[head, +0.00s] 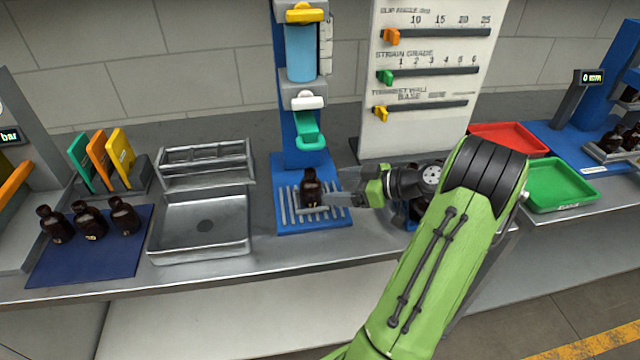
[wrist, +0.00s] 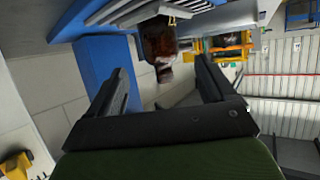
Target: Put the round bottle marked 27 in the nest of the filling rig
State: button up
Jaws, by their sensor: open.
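A dark amber bottle (head: 311,188) stands upright on the slatted blue base of the filling rig (head: 300,222), below the green nozzle. Its label is too small to read, so I cannot tell whether it is marked 27. My gripper (head: 338,196) is just right of the bottle, pointing left toward it. In the wrist view my gripper (wrist: 163,75) is open and empty, and the bottle (wrist: 158,45) shows upside down beyond and between the fingertips. It looks clear of both fingers. The bottle's exact seating in the nest is not clear.
Several amber bottles (head: 88,218) stand on a blue mat (head: 85,262) at the left. A metal sink-like tray (head: 200,240) lies between mat and rig. A panel with sliders (head: 430,80) stands behind my arm. Red (head: 508,140) and green (head: 558,185) trays are at the right.

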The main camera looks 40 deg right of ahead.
jog(key=v, duration=0.4)
jog(key=shift+s+d+r, duration=0.1)
jog(key=shift+s+r, duration=0.05)
jog(key=shift+s, duration=0.2)
